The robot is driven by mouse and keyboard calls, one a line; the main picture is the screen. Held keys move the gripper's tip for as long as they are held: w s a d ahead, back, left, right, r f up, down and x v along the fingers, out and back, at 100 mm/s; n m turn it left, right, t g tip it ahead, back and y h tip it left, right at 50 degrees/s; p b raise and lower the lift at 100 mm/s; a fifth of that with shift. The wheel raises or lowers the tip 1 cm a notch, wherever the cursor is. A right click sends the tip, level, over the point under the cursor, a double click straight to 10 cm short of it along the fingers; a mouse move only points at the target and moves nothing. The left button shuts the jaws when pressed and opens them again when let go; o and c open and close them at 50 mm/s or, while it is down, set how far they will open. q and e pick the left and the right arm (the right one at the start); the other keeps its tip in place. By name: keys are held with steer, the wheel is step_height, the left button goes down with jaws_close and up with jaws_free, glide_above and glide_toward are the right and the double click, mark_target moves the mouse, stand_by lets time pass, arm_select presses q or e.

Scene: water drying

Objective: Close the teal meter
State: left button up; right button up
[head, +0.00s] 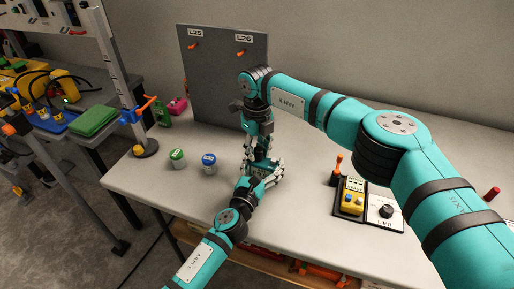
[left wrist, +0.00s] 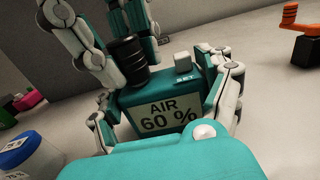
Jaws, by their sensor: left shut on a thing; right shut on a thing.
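The teal meter (left wrist: 168,115) shows in the left wrist view with a display reading AIR 60 %. A pale button sits on its top above the word SET. A ribbed black cap (left wrist: 126,62) stands at its top left. My left gripper (head: 262,181) is shut on the meter, its fingers (left wrist: 165,112) along both sides. My right gripper (head: 260,158) comes down from above, and its fingers (left wrist: 112,38) are around the black cap. In the head view the fingers hide most of the meter. I cannot tell whether the cap is fully seated.
A green-lidded jar (head: 177,158) and a blue-lidded jar (head: 209,163) stand left of the grippers. A grey board (head: 215,75) with orange hooks stands behind. A black tray (head: 343,211) with a yellow device and a LIMIT knob panel (head: 385,213) lie right. The table between is clear.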

steer(key=shift+f, duration=0.3)
steer(key=o, duration=0.8)
step_height(320, 180, up, 12)
arm_select(q)
steer(key=o, duration=1.6)
steer(key=shift+o, duration=0.2)
